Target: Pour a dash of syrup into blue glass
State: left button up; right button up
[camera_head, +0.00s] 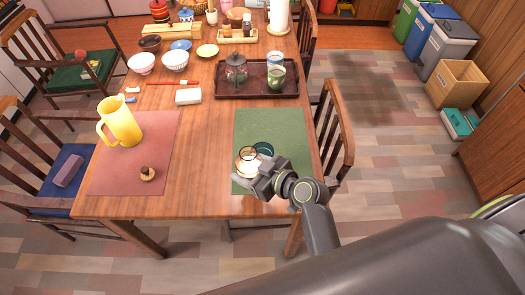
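The blue glass (264,149) shows as a dark teal rim on the green placemat (278,125) at the right of the table. A small clear container with an amber tint and a dark rim (247,153), perhaps the syrup, is just left of the glass and overlaps it in the picture. My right gripper (247,169) comes in from the lower right, with its fingers at this container. The fingers are small and partly hidden, so I cannot tell whether they grip it. I cannot tell if the container touches the glass. My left gripper is not in view.
A yellow pitcher (120,122) and a small brown-topped item (147,174) stand on the red placemat (150,135) at left. A dark tray (258,92) holds a glass jar (235,69) and a glass of greenish drink (276,77). Bowls (175,61) stand farther back.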

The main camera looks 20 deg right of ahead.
aim_at(257, 160)
jog(key=shift+r, duration=0.1)
notch_tip(257, 160, up, 5)
jog(key=p, duration=0.4)
jog(key=shift+p, duration=0.4)
